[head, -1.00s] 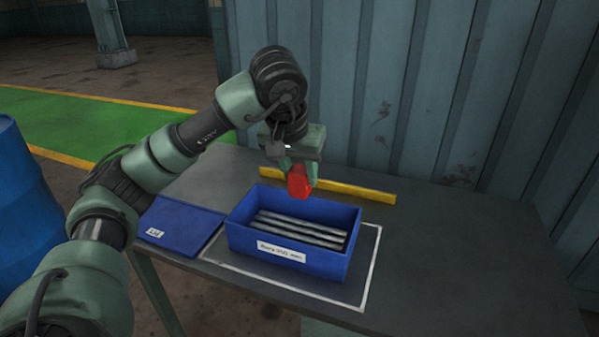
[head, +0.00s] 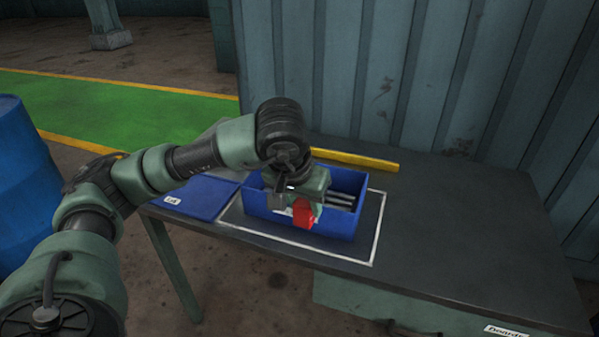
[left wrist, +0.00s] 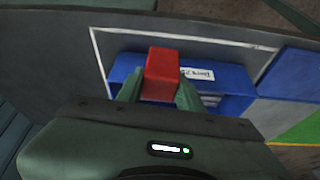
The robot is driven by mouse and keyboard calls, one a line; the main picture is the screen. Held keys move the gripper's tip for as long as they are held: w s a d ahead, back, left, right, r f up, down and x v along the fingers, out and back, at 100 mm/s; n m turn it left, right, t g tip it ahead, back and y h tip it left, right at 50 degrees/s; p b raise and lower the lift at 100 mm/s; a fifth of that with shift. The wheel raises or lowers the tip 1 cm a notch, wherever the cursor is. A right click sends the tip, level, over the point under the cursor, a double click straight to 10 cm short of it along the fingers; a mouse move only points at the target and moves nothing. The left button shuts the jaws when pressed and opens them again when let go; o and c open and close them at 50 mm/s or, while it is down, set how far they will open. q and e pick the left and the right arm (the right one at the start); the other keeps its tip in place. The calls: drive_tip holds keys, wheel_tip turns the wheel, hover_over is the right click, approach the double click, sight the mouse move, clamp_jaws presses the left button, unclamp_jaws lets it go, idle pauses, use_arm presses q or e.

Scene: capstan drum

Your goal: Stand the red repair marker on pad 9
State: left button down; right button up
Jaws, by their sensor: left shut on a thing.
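The red repair marker (head: 303,213) is a red block held in my left gripper (head: 300,205). The left gripper is shut on it and hangs over the front side of a blue box in the head view. In the left wrist view the marker (left wrist: 161,74) sits between the two green fingers (left wrist: 160,95), with the blue box beyond it. How high the marker is above the box and table cannot be told exactly. No pad with a 9 shows. My right gripper is not in view.
The open blue box (head: 342,222) holds metal rods and stands inside a white outline on the dark table (head: 450,240). A blue lid (head: 201,195) lies left of it, a yellow bar (head: 355,160) behind it. The table's right side is clear. A blue drum (head: 22,185) stands left.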

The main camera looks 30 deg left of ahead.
use_arm(q)
drive_tip(key=s+d+f+m, duration=0.1)
drive_tip(key=s+d+f, duration=0.2)
drive_tip(key=f, duration=0.6)
drive_tip(key=s+d+f, duration=0.4)
drive_tip(key=d+f, duration=0.2)
drive_tip(key=f, duration=0.2)
drive_tip(key=shift+f+m+h, duration=0.35)
drive_tip(key=shift+m+h, duration=0.05)
